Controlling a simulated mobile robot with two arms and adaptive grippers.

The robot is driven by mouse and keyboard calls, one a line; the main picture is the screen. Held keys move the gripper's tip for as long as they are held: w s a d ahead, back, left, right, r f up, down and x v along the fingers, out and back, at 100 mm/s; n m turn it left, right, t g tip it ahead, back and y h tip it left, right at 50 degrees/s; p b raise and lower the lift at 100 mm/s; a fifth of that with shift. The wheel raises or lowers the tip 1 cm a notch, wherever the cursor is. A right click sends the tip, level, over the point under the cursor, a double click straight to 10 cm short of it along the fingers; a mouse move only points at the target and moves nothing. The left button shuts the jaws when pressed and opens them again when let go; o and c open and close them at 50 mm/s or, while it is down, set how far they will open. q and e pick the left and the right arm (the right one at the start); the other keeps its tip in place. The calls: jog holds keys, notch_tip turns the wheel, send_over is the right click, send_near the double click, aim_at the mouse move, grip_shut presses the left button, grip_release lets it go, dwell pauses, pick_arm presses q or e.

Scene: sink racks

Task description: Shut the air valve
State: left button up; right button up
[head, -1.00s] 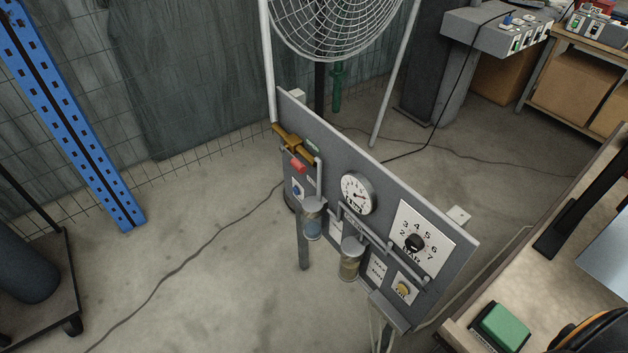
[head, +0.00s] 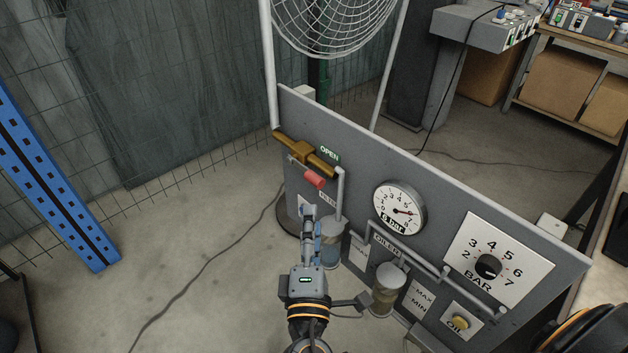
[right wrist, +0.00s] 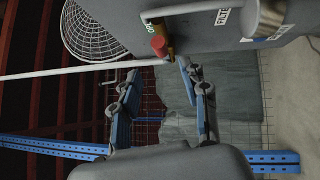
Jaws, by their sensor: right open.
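The air valve (head: 308,155) is a brass body on a pipe at the upper left of the grey panel, beside a green OPEN label (head: 330,153). Its lever ends in a red grip (head: 314,180). In the right wrist view the red grip (right wrist: 159,46) shows beyond the fingertips, near the brass part. My right gripper (head: 309,212) is below the valve in the head view, in front of the panel. It also shows in the right wrist view (right wrist: 159,70), open, with two blue-grey fingers spread and nothing between them. It is apart from the lever. My left gripper is out of view.
The panel (head: 450,195) carries a round gauge (head: 399,207), a BAR dial (head: 488,266), a yellow OIL knob (head: 460,322) and glass bowls (head: 387,290) near my right arm. A wire-guarded fan (head: 335,20) stands behind.

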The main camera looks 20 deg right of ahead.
aim_at(314, 180)
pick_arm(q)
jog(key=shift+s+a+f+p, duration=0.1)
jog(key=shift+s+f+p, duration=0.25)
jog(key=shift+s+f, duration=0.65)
pick_arm(e)
jog(key=x, duration=1.1)
jog(key=shift+w, duration=0.1)
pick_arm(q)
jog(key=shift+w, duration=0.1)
pick_arm(e)
grip_shut()
